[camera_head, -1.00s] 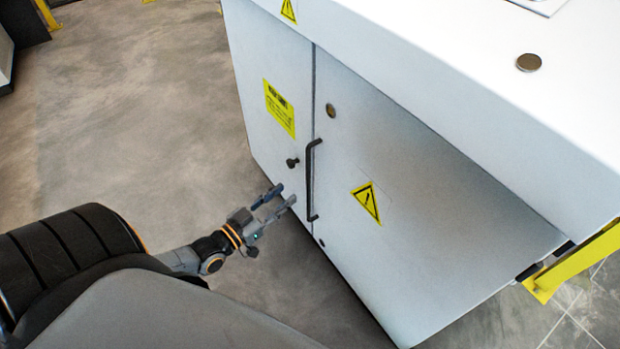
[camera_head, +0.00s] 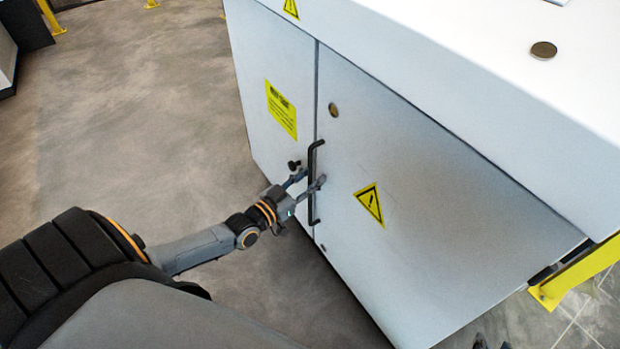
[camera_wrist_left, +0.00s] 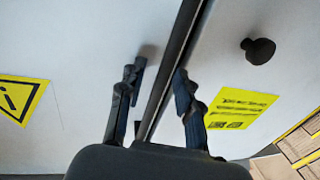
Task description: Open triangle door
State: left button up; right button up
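The door with the yellow warning triangle (camera_head: 369,203) is the right-hand door of a white cabinet and looks closed. Its black vertical bar handle (camera_head: 312,165) stands near the door's left edge. My left gripper (camera_head: 308,182) is at the handle, with one finger on each side of it. The triangle sign also shows at the left of that view (camera_wrist_left: 18,98).
A narrower panel with a yellow text label (camera_head: 281,110) and a black knob (camera_head: 294,164) adjoins the door on the left. A yellow barrier (camera_head: 580,272) stands at the right. The grey floor (camera_head: 140,110) left of the cabinet is clear.

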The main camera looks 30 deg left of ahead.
pick_arm(q)
grip_shut()
